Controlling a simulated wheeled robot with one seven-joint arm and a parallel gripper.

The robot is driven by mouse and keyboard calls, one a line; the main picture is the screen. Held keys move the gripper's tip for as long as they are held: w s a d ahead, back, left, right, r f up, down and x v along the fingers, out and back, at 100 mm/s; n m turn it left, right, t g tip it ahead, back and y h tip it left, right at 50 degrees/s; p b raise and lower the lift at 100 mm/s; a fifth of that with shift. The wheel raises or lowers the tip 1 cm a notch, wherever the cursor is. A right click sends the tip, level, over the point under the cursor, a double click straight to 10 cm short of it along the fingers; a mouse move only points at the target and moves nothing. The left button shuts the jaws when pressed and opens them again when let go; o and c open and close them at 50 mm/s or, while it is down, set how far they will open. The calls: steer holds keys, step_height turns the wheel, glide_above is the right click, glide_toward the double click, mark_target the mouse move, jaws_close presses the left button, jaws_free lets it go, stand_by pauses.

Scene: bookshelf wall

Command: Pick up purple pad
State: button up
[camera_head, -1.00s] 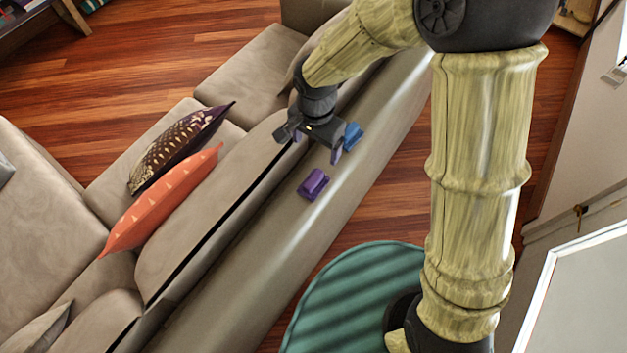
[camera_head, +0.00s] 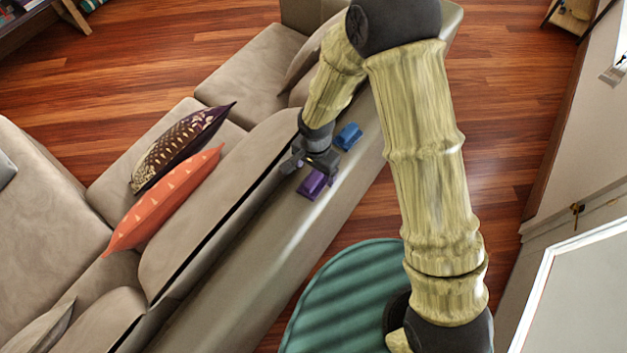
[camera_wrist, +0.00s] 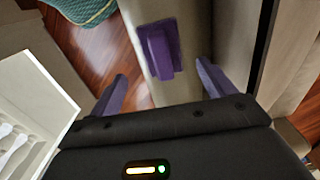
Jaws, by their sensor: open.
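The purple pad (camera_head: 312,185) lies on top of the sofa's back ledge (camera_head: 290,235). In the wrist view the purple pad (camera_wrist: 158,52) shows ahead of my gripper, between the lines of its two fingers and a little beyond their tips. My gripper (camera_head: 314,170) is open and empty, close to the pad in the head view. In the wrist view my gripper (camera_wrist: 160,72) shows two purple-tinted fingers spread apart. I cannot tell the exact height of the fingers above the pad.
A blue object (camera_head: 348,136) lies on the same ledge just beyond my gripper. An orange cushion (camera_head: 165,205) and a dark patterned cushion (camera_head: 180,148) rest on the seats. A round green pouf (camera_head: 340,300) stands on the wooden floor (camera_head: 500,110) at the ledge's right.

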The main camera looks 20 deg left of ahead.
mark_target(313, 178)
steer(key=shift+f, duration=0.45)
steer(key=shift+f, duration=0.15)
steer(key=shift+a+f+p, duration=0.1)
steer(key=shift+f+p, duration=0.35)
steer(key=shift+f, duration=0.2)
steer(key=f, duration=0.3)
steer(key=shift+s+a+p, duration=0.15)
steer(key=shift+a+p, duration=0.1)
steer(key=shift+p, duration=0.15)
steer(key=shift+f, duration=0.2)
steer(key=shift+w+d+f, duration=0.15)
steer(key=shift+w+d, duration=0.05)
steer(key=shift+s+a, duration=0.1)
steer(key=shift+s, duration=0.05)
steer(key=shift+c, duration=0.4)
